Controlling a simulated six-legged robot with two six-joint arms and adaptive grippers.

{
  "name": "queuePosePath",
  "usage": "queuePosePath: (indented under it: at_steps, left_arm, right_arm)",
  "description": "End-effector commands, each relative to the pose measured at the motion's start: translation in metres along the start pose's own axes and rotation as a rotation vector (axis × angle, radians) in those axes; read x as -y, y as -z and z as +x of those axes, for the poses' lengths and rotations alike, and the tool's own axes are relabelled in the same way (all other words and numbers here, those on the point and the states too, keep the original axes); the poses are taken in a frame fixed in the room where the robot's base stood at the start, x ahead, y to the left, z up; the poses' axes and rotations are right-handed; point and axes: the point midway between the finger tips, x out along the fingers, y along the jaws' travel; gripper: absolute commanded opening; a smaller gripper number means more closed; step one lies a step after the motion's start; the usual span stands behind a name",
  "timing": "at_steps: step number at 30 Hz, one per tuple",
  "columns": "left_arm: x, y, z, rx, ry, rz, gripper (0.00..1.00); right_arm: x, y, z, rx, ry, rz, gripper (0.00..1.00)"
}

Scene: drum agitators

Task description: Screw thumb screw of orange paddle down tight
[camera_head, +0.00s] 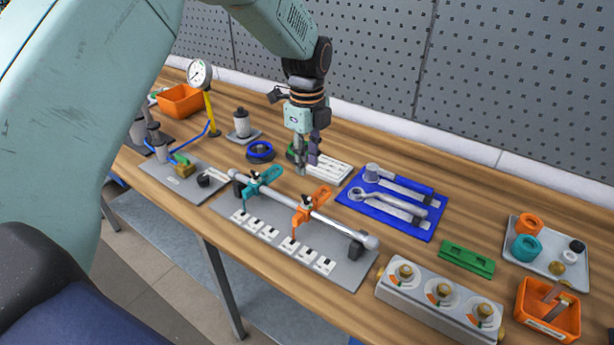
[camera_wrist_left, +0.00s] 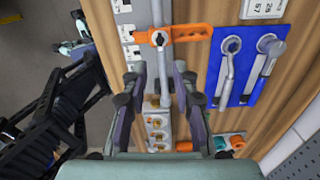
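The orange paddle (camera_head: 303,214) is on a horizontal silver shaft (camera_head: 340,229), and its small thumb screw (camera_head: 307,201) is on its hub. In the left wrist view the orange paddle (camera_wrist_left: 188,32) lies across the shaft near the top, with the thumb screw (camera_wrist_left: 160,38) on it. A teal paddle (camera_head: 250,188) is farther left on the same shaft. My left gripper (camera_head: 307,168) points down above and behind the orange paddle, apart from it. In the left wrist view its two fingers (camera_wrist_left: 160,70) are spread, with nothing between them. My right gripper is not in view.
The shaft rests on black supports over a grey plate (camera_head: 350,272) with several white labels. A grey box with dials (camera_head: 415,298) and an orange bin (camera_head: 560,322) stand at front right. A gauge stand (camera_head: 211,115) is at left.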

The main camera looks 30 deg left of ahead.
Motion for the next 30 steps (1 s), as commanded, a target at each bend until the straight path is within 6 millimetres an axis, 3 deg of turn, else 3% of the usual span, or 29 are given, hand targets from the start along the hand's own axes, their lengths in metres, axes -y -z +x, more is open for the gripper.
queuePosePath:
  at_steps: [3, 8, 30]
  left_arm:
    - [0.0, 0.0, -0.016, 0.0, 0.001, 0.0, 0.28]
    - [0.0, 0.0, -0.026, 0.0, 0.001, 0.0, 0.28]
    - [-0.002, 0.0, -0.026, 0.0, 0.0, 0.0, 0.28]
  right_arm:
    - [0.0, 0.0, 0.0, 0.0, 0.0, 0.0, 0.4]
    - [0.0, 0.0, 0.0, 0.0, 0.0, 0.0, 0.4]
    - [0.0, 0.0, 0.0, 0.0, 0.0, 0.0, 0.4]
